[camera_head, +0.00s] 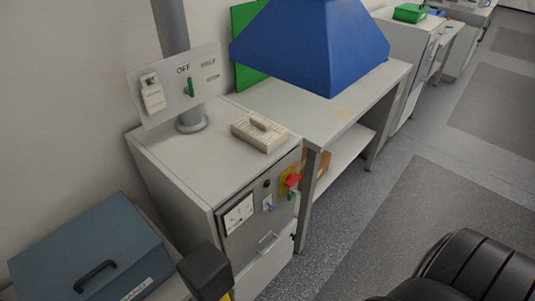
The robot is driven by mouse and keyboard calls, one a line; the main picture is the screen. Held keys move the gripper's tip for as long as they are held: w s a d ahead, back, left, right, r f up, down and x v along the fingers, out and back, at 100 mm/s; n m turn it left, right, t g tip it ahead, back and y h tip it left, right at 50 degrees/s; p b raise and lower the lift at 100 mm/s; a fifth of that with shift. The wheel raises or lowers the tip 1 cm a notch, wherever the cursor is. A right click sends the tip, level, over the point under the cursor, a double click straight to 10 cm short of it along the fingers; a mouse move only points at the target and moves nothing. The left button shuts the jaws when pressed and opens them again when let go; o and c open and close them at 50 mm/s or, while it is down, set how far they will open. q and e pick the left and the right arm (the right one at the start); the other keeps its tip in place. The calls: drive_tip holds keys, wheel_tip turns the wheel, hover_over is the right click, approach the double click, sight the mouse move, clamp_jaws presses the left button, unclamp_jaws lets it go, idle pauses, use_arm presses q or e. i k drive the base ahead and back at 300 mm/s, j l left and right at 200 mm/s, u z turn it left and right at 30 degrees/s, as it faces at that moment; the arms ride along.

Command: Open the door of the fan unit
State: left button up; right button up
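A grey cabinet (170,158), which looks like the fan unit, stands against the wall. Its front has a control panel with a gauge (238,214), a blue-handled switch (269,204) and a red knob (292,180) on a yellow plate. Below the panel is a pale door (262,272) with a metal bar handle (267,241). The door looks shut; its lower part is cut off by the picture edge. Neither gripper can be made out in this view.
A blue-grey case (90,245) is at lower left. A dark block with yellow (206,270) stands before the cabinet's left side. Open floor (335,240) lies right of the cabinet.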

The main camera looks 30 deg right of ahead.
sight(260, 272)
drive_tip(key=z, duration=1)
drive_tip(key=k+l+u, duration=0.15)
drive_tip(key=u, duration=0.2)
drive_tip(key=k+l+u, duration=0.35)
drive_tip(key=i+j, duration=0.1)
